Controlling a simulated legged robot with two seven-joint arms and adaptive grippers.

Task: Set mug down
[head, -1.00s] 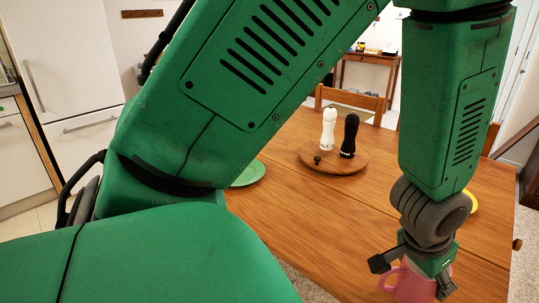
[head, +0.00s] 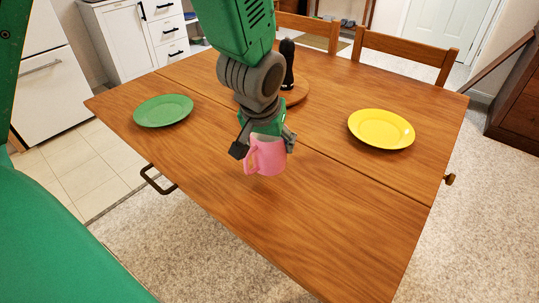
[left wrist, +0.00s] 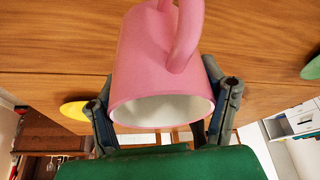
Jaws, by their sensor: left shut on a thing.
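The pink mug (head: 270,157) is in the grip of my left gripper (head: 264,146), in the middle of the head view. The mug is upright over the wooden table (head: 330,210), with its handle toward the left. I cannot tell whether its base touches the table. In the left wrist view the mug (left wrist: 150,70) fills the middle, its white inside facing the camera. The fingers of my left gripper (left wrist: 162,105) are on both sides of it. My right gripper does not show.
A green plate (head: 163,110) lies at the table's left and a yellow plate (head: 381,129) at its right. A dark mill (head: 287,62) stands on a round wooden board (head: 296,94) behind my left gripper. The table's front is clear. Chairs (head: 405,52) stand at the back.

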